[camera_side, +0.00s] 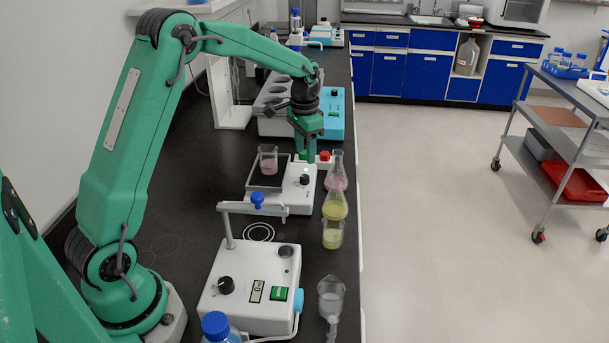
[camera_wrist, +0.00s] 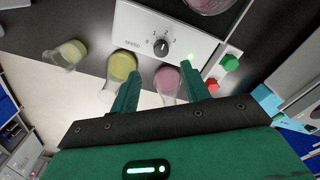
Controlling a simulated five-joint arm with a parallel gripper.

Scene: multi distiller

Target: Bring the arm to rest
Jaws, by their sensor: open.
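My green gripper (camera_side: 306,152) hangs at the end of my arm, over the back right part of a white device with a dial (camera_side: 290,195). In the wrist view my gripper (camera_wrist: 162,88) shows two fingers apart with nothing held between them. The device's dial panel (camera_wrist: 145,30) lies beyond the fingertips, with its knob and a green light. A flask with pink liquid (camera_wrist: 167,78) shows between the fingers, further down. My arm is raised and reaches over the black bench.
A beaker with pink liquid (camera_side: 268,167) stands on the device's dark plate. Pink (camera_side: 336,183) and yellow (camera_side: 335,208) flasks and a yellow beaker (camera_side: 332,238) line the bench's right edge. A second white device (camera_side: 255,285) stands in front.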

